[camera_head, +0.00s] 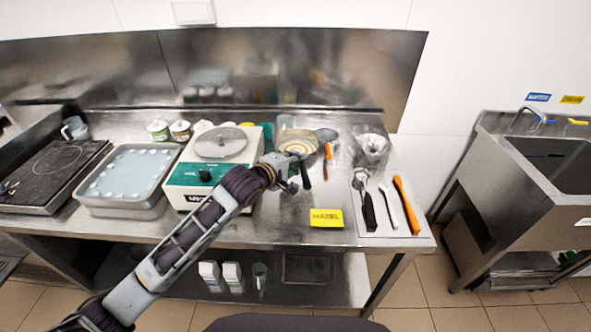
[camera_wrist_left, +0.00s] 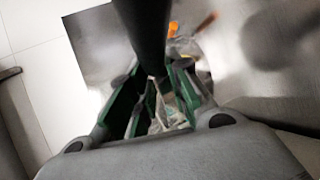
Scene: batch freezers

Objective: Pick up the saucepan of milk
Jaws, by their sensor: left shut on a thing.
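The saucepan (camera_head: 298,144) is at the back middle of the steel counter, a round vessel with a pale, tan-ringed inside. Its black handle (camera_head: 306,178) points toward the front. My left gripper (camera_head: 292,176) comes in from the left and is shut on this handle. In the left wrist view the dark handle (camera_wrist_left: 147,35) runs down between the green-sided fingers of the gripper (camera_wrist_left: 158,105). The pan's bowl is not clear there. I cannot tell whether the pan rests on the counter or is slightly raised. My right gripper is not in view.
A white and green appliance (camera_head: 188,174) stands left of the pan, beside a steel tray of ice (camera_head: 150,208). An orange-handled tool (camera_head: 327,160) lies close right of the pan. A glass bowl (camera_head: 371,146), a tool mat (camera_head: 386,224) and a yellow HAZEL card (camera_head: 326,218) are nearby.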

